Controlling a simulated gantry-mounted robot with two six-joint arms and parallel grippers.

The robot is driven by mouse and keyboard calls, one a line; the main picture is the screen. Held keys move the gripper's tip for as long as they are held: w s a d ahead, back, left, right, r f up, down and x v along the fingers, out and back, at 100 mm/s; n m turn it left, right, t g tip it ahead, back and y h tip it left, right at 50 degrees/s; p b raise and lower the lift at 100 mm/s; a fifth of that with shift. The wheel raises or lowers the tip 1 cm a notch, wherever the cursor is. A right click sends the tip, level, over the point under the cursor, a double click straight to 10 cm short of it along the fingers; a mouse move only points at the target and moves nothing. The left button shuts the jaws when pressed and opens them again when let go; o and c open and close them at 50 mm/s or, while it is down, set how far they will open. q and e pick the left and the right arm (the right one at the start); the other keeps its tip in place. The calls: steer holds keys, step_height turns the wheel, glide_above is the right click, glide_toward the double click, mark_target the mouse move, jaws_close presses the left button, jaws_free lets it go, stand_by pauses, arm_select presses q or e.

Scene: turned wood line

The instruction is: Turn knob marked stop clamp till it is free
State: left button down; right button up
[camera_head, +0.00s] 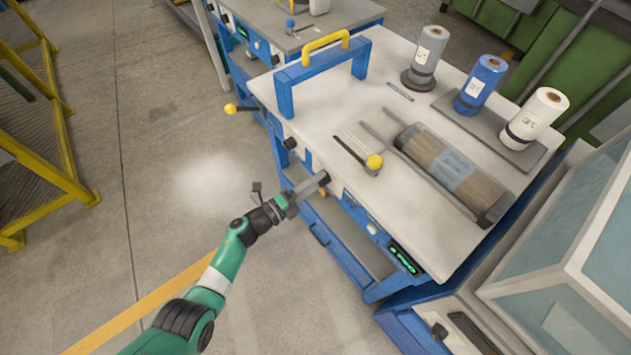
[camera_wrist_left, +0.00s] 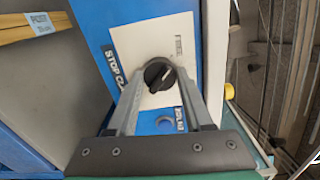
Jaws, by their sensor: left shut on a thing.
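The black round stop clamp knob (camera_wrist_left: 160,75) sits on a white plate (camera_wrist_left: 143,45) on the blue machine front in the left wrist view. Lettering beside it reads "STOP CL", with the rest hidden by a finger. Small lettering near the plate's top is too blurred to read surely. A pale mark on the knob slants toward the upper right. My left gripper (camera_wrist_left: 160,78) has one finger on each side of the knob and is shut on it. In the head view my left gripper (camera_head: 312,186) reaches the bench's front face. My right gripper is not in view.
The bench top (camera_head: 380,55) carries a wood bundle (camera_head: 437,160), a yellow-ended lever (camera_head: 374,162) and several rolls, including a blue one (camera_head: 481,82). A green display (camera_head: 404,258) is on the front. Another yellow-ended lever (camera_head: 231,108) sticks out leftward. Floor left of the bench is clear.

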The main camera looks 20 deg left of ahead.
arm_select(q)
steer(key=shift+c, duration=1.5)
jaws_free()
steer(key=p+v, duration=0.5)
steer(key=v, duration=0.6)
steer(key=shift+s, duration=0.3)
